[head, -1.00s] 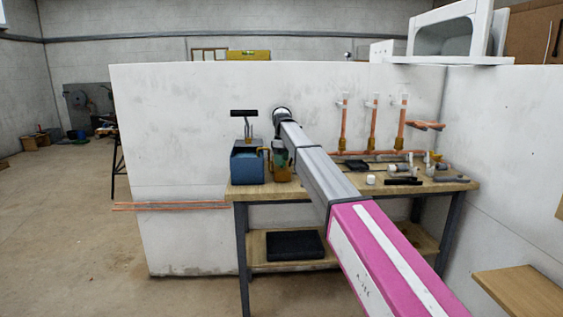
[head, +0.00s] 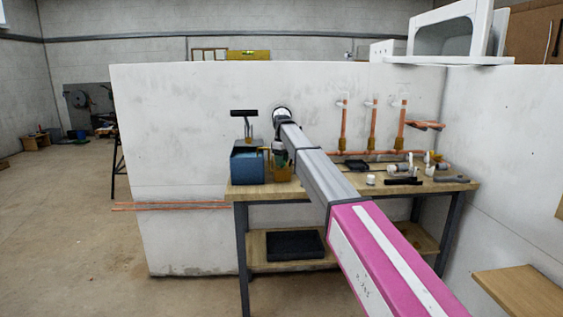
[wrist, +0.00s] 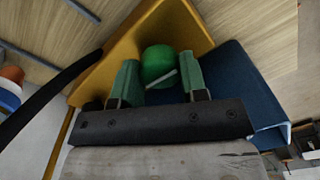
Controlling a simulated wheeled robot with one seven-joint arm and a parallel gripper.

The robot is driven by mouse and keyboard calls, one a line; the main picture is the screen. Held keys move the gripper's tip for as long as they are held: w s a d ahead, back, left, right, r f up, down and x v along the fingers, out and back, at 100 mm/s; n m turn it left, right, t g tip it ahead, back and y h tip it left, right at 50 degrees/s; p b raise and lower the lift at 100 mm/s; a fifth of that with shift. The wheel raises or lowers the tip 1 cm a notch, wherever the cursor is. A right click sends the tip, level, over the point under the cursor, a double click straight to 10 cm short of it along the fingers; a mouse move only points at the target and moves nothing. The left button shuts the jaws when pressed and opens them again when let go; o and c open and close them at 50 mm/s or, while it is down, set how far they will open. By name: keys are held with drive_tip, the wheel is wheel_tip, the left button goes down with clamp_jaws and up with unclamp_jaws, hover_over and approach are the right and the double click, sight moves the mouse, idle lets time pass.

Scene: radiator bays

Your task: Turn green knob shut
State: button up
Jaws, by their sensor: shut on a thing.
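The green knob (wrist: 160,65) shows in the wrist view as a rounded cap with a pale slanted line on its near side. It sits over a yellow bracket or housing (wrist: 192,22). My gripper (wrist: 160,72) has its two green-padded fingers on either side of the knob and is shut on it. In the head view my gripper (head: 279,157) points down beside the blue box at the bench's left end. There the knob is hidden or too small to make out.
A blue box (head: 247,166) stands next to the yellow bracket (head: 284,173) on the wooden bench. Copper pipes (head: 372,125) rise along the white wall to the right. White and black fittings (head: 403,181) lie on the bench's right half. A black tray (head: 294,244) is on the lower shelf.

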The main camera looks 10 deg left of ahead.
drive_tip(key=m, duration=0.8)
drive_tip(key=shift+d+m, duration=0.1)
drive_tip(key=shift+m, duration=0.2)
drive_tip(key=m, duration=0.4)
drive_tip(key=shift+m, duration=2.1)
drive_tip(key=o, duration=0.9)
drive_tip(key=shift+r, duration=0.15)
drive_tip(key=r, duration=1)
drive_tip(key=shift+d+r, duration=0.2)
drive_tip(key=shift+r, duration=0.05)
